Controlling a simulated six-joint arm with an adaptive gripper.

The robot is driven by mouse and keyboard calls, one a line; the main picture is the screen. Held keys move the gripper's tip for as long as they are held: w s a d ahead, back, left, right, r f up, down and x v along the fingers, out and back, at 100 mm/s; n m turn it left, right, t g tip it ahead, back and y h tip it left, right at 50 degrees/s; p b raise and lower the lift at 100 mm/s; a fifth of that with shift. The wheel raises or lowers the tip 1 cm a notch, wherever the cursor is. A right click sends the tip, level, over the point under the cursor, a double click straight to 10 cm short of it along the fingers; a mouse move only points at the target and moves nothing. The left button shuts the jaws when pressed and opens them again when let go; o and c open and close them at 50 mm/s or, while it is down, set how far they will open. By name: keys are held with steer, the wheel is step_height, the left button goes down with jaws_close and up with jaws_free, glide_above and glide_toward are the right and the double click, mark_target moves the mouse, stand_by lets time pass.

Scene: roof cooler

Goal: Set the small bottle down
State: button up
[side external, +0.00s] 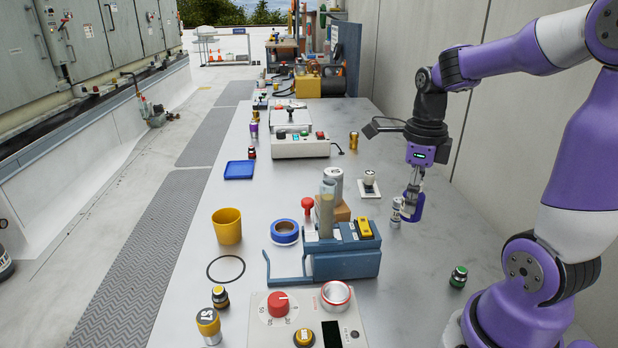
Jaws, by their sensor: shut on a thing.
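The small bottle (396,214) is silver-grey and upright, at the right side of the grey table in the side external view. My gripper (405,210) points down and is shut on it, with a purple finger close on its right. The bottle's base is at or very near the table top; I cannot tell whether it touches. The fingers hide part of the bottle.
A blue holder (345,262) with a yellow item stands left of my gripper. A small white pad with a jar (370,180) is behind. A green-topped jar (458,277) stands at the front right. Bare table lies between my gripper and that jar.

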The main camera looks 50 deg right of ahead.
step_height(320, 180, down, 10)
steer(key=shift+r, duration=0.2)
steer(key=shift+f, duration=0.15)
steer(key=o, duration=1.1)
steer(key=shift+o, duration=0.2)
